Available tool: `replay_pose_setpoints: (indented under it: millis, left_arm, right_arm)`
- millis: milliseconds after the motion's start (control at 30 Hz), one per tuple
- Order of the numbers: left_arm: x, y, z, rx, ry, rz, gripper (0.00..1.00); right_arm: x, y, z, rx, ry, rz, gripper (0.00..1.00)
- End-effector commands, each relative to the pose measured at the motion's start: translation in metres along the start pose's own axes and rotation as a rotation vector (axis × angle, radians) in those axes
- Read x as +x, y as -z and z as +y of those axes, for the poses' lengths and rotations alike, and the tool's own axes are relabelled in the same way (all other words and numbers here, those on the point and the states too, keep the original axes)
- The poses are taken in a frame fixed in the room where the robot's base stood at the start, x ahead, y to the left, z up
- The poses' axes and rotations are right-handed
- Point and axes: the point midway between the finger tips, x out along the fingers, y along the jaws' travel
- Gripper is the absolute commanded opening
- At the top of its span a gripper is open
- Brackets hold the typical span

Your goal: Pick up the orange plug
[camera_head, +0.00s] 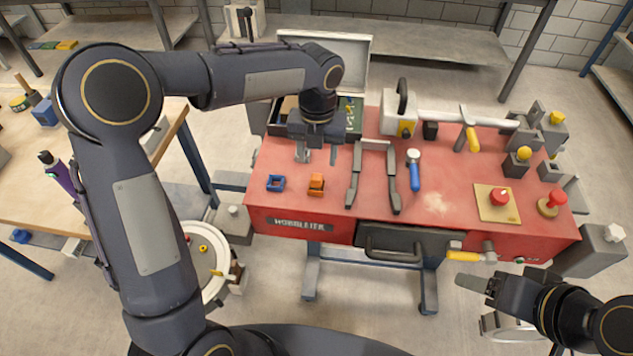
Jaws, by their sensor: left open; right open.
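The orange plug (316,184) lies on the red table top (345,222) near its front left part. My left gripper (316,158) points down above the table, a little behind the plug in the picture. Its two fingers are apart with nothing visible between them, and it does not touch the plug as far as I can see. My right gripper (472,284) is at the lower right, in front of the table and away from the plug. It appears empty.
An open case (355,112) stands behind. A red button on a yellow plate (499,197) sits further right.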

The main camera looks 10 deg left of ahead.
Motion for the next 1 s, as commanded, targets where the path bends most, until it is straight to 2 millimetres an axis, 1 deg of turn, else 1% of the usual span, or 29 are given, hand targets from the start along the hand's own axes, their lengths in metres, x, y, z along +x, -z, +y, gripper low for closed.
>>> replay_pose_setpoints:
  millis: [33,267,400,500,600,767,800,867,1000]
  left_arm:
    - [0.006,0.001,0.001,-0.001,-0.001,0.003,0.5]
    - [0.033,0.004,0.001,-0.003,-0.002,0.004,0.5]
    - [0.055,0.006,0.001,-0.004,-0.001,0.004,0.5]
    - [0.066,0.005,0.001,-0.005,0.0,0.002,0.5]
    - [0.07,0.005,0.001,-0.005,0.0,0.0,0.5]
    - [0.07,0.005,0.001,-0.006,0.001,0.0,0.5]
    - [0.07,0.005,0.001,-0.006,0.001,0.0,0.49]
    - [0.069,0.005,0.001,-0.006,0.001,0.0,0.41]
    - [0.069,0.005,0.001,-0.006,0.001,0.0,0.23]
  right_arm:
    - [0.0,0.0,0.0,0.0,0.0,0.0,0.61]
    - [-0.003,0.001,-0.001,0.0,0.0,0.0,0.61]
    - [-0.004,0.002,-0.002,0.0,0.0,0.0,0.61]
    - [-0.005,0.003,-0.002,0.0,0.0,0.0,0.61]
    - [-0.005,0.003,-0.002,0.0,0.0,0.0,0.61]
    - [-0.005,0.002,-0.002,0.0,0.0,0.0,0.61]
    - [-0.005,0.002,-0.002,0.0,0.0,0.0,0.61]
    - [-0.005,0.002,-0.002,0.0,0.0,0.0,0.61]
    - [-0.005,0.002,-0.002,0.0,0.0,0.0,0.61]
